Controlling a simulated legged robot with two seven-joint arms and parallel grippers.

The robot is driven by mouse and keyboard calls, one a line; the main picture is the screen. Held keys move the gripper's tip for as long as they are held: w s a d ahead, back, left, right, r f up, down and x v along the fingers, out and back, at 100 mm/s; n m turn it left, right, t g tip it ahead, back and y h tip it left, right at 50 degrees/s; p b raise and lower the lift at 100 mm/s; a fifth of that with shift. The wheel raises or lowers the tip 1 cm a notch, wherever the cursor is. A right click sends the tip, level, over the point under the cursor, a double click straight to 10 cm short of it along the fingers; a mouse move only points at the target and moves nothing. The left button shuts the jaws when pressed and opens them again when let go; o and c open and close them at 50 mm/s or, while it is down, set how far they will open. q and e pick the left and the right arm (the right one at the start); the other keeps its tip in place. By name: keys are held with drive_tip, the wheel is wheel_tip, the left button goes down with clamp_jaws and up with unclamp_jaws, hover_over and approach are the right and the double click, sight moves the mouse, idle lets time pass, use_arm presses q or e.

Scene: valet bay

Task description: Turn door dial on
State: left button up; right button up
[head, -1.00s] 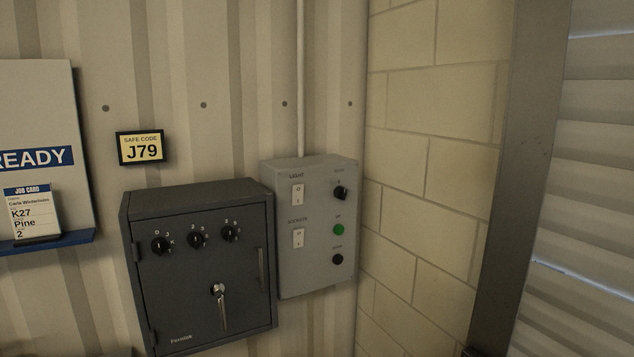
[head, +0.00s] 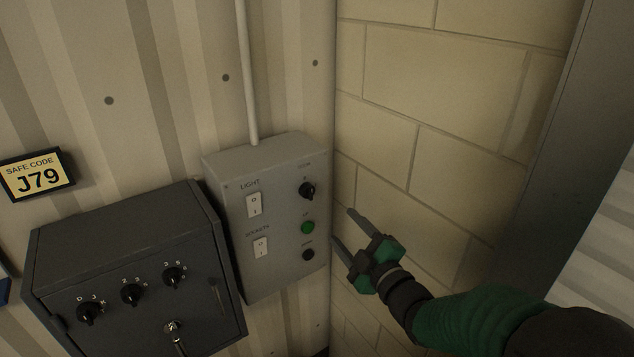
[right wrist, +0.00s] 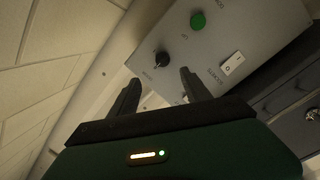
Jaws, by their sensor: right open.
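The door dial (head: 307,190) is a black knob at the top right of the grey control box (head: 280,271). A small mark stands above it; its lettering is too small to read. In the right wrist view the dial (right wrist: 162,58) appears beyond the fingertips, in line with the space between them. My right gripper (head: 343,226) is open and empty, to the right of the box and apart from the dial. Its two fingers (right wrist: 160,77) point toward the panel in the right wrist view. My left gripper is not in view.
Below the dial are a green button (head: 308,227) and a black button (head: 308,254). Light (head: 254,205) and sockets (head: 261,247) rocker switches sit left. A dark safe (head: 120,245) adjoins the box on the left. A block wall (head: 460,150) stands close on the right.

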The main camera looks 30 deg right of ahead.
approach(311, 196)
drive_tip(key=w+p, duration=0.1)
drive_tip(key=w, duration=0.1)
drive_tip(key=w+p, duration=0.1)
drive_tip(key=w, duration=0.2)
drive_tip(key=w+p, duration=0.1)
drive_tip(key=w, duration=0.2)
drive_tip(key=shift+w+a+r+p, duration=0.25)
drive_tip(key=shift+r+p, duration=0.05)
drive_tip(key=shift+w+d+f, duration=0.1)
drive_tip(key=shift+w+d, duration=0.1)
drive_tip(key=shift+w, duration=0.05)
drive_tip(key=shift+w+d+f, duration=0.15)
drive_tip(key=shift+d, duration=0.15)
drive_tip(key=shift+a, duration=0.35)
drive_tip(key=c, duration=1.2)
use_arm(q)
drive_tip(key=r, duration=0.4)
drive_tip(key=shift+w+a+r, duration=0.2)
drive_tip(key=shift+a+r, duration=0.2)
use_arm(e)
drive_tip(key=shift+d, duration=0.1)
clamp_jaws()
